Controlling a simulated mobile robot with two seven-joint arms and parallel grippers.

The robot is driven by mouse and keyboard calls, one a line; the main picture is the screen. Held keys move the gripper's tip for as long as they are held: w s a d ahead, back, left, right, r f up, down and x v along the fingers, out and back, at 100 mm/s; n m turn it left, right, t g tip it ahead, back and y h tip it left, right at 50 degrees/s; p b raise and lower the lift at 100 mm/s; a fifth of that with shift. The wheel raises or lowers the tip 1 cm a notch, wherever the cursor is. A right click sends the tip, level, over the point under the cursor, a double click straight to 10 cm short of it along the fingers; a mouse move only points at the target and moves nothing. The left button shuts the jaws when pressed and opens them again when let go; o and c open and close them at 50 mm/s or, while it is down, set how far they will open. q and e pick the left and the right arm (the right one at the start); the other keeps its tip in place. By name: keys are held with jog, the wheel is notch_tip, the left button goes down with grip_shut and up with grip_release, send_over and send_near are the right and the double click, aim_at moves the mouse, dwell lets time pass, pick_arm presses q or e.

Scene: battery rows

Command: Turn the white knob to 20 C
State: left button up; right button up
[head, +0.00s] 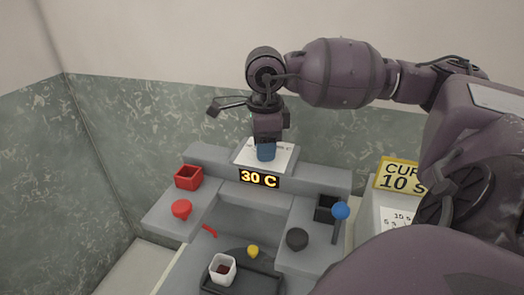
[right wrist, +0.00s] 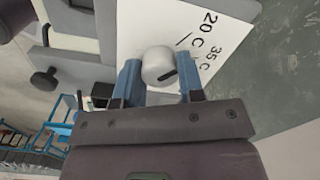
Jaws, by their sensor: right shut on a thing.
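The white knob (right wrist: 157,64) sits on a white dial plate (right wrist: 140,18) with printed marks; "20 C" and "35 C" are readable in the right wrist view. A black pointer line on the knob slants toward the "35 C" side. My right gripper (right wrist: 157,82) has its two blue fingers on either side of the knob, shut on it. In the head view my right gripper (head: 266,152) points down over the dial plate (head: 282,158) and hides the knob. The display (head: 259,178) below the plate reads "30 C". My left gripper is not in view.
A red open box (head: 188,177) and a red knob (head: 182,209) are on the left. A black box (head: 325,208), a blue-ball lever (head: 341,211) and a black knob (head: 297,238) are on the right. A white cup (head: 222,268) stands on a dark tray (head: 250,287) in front. A yellow "10 S" sign (head: 398,176) stands at right.

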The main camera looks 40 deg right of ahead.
jog(key=shift+n+b, duration=0.4)
jog(key=shift+n, duration=0.5)
jog(key=o, duration=0.9)
jog(key=shift+r, duration=0.1)
notch_tip(320, 180, up, 11)
jog(key=shift+s+f, duration=0.1)
jog(key=shift+f, duration=0.05)
